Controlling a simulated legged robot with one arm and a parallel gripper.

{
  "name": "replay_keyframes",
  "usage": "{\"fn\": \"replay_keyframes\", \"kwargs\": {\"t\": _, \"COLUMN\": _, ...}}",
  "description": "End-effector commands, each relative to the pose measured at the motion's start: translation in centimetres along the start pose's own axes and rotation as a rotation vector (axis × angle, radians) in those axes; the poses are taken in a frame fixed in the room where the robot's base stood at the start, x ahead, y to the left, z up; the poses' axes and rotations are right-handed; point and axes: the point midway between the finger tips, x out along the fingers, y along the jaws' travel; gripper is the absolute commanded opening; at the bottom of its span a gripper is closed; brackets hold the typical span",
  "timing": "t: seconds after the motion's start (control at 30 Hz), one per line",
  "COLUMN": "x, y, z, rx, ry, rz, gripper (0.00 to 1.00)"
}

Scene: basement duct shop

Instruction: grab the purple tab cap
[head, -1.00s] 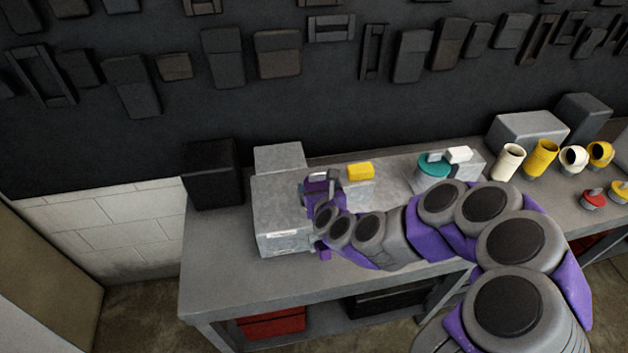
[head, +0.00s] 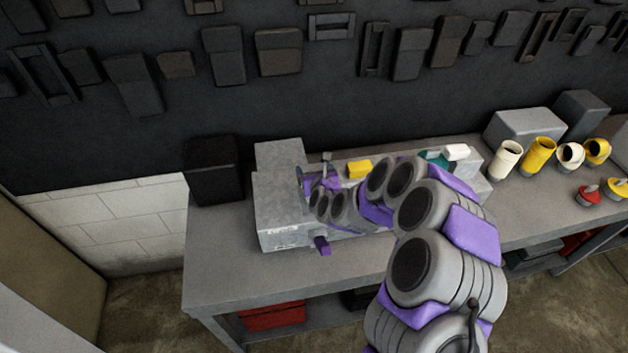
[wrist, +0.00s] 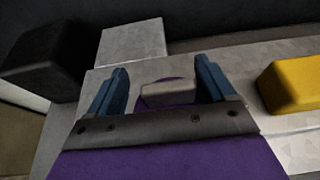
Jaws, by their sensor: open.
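The purple tab cap (wrist: 150,102) shows in the wrist view as a purple disc with a pale grey tab across its top. It lies between and just beyond my gripper's two blue fingers. My gripper (wrist: 163,80) is open, with a finger on each side of the tab and a gap to it. I cannot tell whether a finger touches the disc. In the head view my gripper (head: 318,178) is over the grey block on the bench, and my own arm and gripper hide most of the cap.
A yellow block (wrist: 292,86) is close on the right, also in the head view (head: 359,169). A black box (wrist: 42,52) and a raised grey block (wrist: 134,42) stand left and behind. A teal cap, a white block (head: 456,152) and several pipe elbows are further right.

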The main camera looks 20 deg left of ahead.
Motion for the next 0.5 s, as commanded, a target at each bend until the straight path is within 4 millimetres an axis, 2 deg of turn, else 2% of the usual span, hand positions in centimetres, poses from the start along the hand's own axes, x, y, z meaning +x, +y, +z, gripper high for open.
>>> {"fn": "replay_keyframes", "kwargs": {"t": 0.37, "x": 0.82, "y": 0.22, "z": -0.15, "rx": -0.001, "ry": 0.003, "rz": -0.002, "gripper": 0.83}}
{"fn": "replay_keyframes", "kwargs": {"t": 0.5, "x": 0.92, "y": 0.36, "z": -0.17, "rx": -0.002, "ry": 0.004, "rz": -0.002, "gripper": 0.7}}
